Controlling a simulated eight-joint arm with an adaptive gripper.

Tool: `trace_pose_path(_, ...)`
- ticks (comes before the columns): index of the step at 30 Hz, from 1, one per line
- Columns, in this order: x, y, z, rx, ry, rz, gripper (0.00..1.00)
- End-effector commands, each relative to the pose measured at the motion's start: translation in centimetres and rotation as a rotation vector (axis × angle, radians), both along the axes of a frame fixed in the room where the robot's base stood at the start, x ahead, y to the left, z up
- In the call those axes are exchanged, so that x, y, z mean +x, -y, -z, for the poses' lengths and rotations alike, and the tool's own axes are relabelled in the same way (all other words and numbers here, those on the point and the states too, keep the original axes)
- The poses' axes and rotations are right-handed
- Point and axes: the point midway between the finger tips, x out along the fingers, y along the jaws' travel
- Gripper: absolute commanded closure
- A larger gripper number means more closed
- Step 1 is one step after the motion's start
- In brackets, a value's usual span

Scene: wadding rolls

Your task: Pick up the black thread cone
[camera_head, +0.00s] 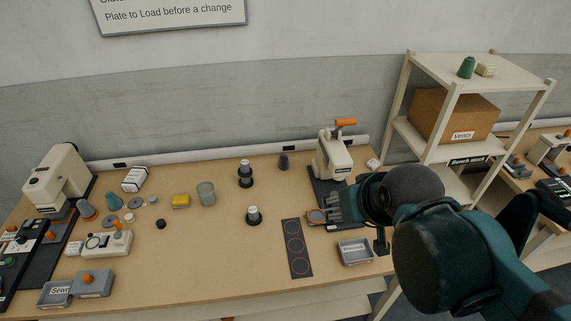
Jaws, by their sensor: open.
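A dark cone (284,161), which looks like the black thread cone, stands upright near the back edge of the table, left of the cream press. My gripper (334,207) is over the right part of the table, in front of the press, its fingers pointing left. It is open, and I see nothing held between the fingers. The cone is apart from it, behind and to the left. My arm hides part of the table's right end.
The cream press (333,155) with an orange handle stands between the cone and the shelf (448,155). A dark strip with rings (297,248) and a grey tray (355,252) lie in front. The table's front middle is clear.

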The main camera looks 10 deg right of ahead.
Motion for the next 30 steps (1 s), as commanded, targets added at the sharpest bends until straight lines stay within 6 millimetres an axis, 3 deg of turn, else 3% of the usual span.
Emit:
trace_pose_path(23,0.03,-0.01,-0.02,-0.001,0.000,-0.001,0.56)
trace_pose_path(30,0.91,-0.06,-0.60,-0.020,-0.010,-0.028,0.56)
